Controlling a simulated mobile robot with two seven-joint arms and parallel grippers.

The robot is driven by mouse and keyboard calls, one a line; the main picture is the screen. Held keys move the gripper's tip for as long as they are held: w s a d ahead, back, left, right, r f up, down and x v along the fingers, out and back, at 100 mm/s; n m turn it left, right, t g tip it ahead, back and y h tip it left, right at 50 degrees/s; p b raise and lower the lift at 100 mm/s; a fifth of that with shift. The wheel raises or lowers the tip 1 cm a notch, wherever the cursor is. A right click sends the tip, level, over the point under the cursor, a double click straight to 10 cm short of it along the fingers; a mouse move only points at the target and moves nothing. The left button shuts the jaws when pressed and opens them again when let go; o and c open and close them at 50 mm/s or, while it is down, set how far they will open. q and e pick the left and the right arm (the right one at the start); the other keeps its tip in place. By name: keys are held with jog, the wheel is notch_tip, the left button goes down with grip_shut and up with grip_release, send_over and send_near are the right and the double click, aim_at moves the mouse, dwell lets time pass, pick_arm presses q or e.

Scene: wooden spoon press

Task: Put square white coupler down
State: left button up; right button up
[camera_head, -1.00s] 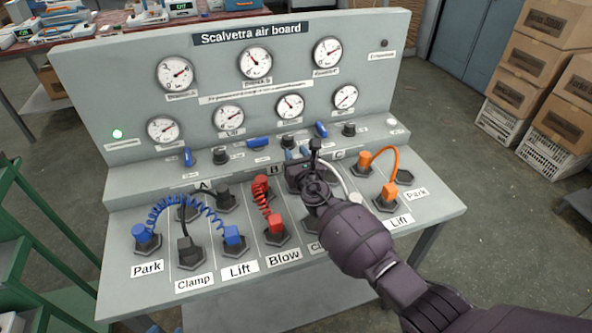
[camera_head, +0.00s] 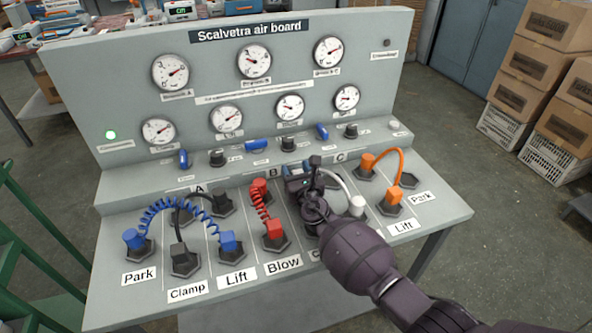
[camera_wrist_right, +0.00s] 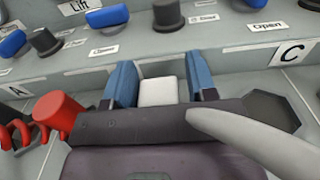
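The square white coupler (camera_wrist_right: 158,92) shows in the right wrist view between the two blue fingers of my right gripper (camera_wrist_right: 161,85), which sit close on either side of it. In the head view my right gripper (camera_head: 298,180) is over the sloped panel near label B, and its body hides the coupler there. A white hose (camera_head: 338,184) curves from the gripper to a white end (camera_head: 357,206) on a socket to the right. Whether the coupler touches the panel cannot be told. My left gripper is not in view.
A red coiled hose (camera_head: 260,207) is close left of the gripper. Blue (camera_head: 158,207) and black hoses stand further left, and an orange hose (camera_head: 398,165) at the right. Gauges line the upright board (camera_head: 205,90). A bare dark hexagonal socket (camera_wrist_right: 270,108) is right of the gripper.

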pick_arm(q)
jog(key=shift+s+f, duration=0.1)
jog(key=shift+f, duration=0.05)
pick_arm(e)
jog(key=shift+o, duration=0.3)
jog(key=shift+r, duration=0.1)
jog(key=shift+r, duration=0.25)
jog(key=p+v, duration=0.3)
jog(key=v, duration=0.7)
jog(key=shift+s+d, duration=0.15)
jog(key=shift+s, duration=0.2)
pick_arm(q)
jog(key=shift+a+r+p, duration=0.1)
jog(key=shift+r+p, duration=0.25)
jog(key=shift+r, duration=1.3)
pick_arm(e)
jog(key=shift+s+d+f, duration=0.1)
jog(key=shift+s+d, duration=0.05)
jog(key=shift+s, duration=0.5)
